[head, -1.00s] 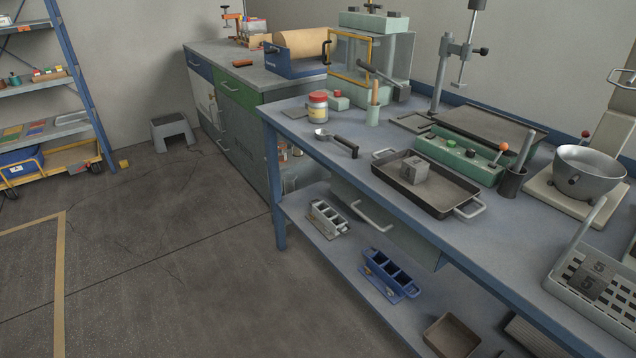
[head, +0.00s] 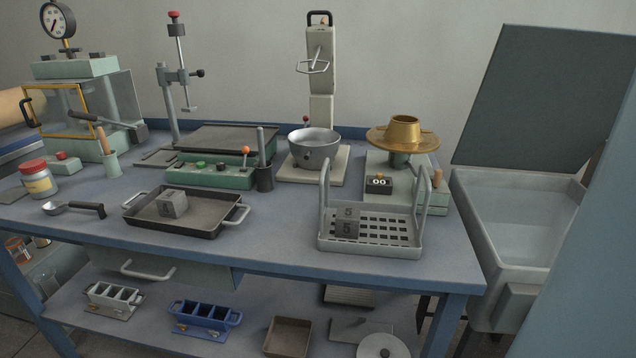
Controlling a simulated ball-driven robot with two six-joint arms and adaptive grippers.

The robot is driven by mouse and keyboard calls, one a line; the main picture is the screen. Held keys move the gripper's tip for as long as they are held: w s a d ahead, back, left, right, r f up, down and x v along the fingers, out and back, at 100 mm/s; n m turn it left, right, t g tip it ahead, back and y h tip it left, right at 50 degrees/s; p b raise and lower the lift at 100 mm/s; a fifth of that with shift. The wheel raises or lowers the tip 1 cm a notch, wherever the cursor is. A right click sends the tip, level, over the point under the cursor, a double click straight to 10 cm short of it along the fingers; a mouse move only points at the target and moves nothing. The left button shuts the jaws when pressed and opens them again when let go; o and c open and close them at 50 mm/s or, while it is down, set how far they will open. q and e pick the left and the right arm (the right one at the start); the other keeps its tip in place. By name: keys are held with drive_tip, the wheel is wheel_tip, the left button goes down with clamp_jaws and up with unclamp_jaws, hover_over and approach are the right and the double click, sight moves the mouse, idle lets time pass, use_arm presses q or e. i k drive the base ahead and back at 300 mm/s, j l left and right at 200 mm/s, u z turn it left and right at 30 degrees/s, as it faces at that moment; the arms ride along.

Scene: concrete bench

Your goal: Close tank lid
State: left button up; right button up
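The tank (head: 486,290) is a pale grey tub on legs at the right, beyond the end of the bench. Its inside (head: 520,225) is visible and looks like it holds pale water. The dark grey flat lid (head: 545,95) stands raised at the tank's back edge, tilted slightly back, so the tank is open. A blue surface at the far right covers the tank's right side and part of the lid. Neither of my grippers is in view.
The blue bench (head: 275,235) fills the middle. Near its right end stand a perforated tray (head: 372,237) with tall handles and a grey cube, and a brass flow table (head: 403,137). A mixer (head: 320,70) stands behind. A shallow pan (head: 190,225) holds another cube.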

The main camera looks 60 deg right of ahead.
sight(547, 97)
drive_tip(key=z, duration=3.05)
drive_tip(key=j+z, duration=0.75)
drive_tip(key=z, duration=0.15)
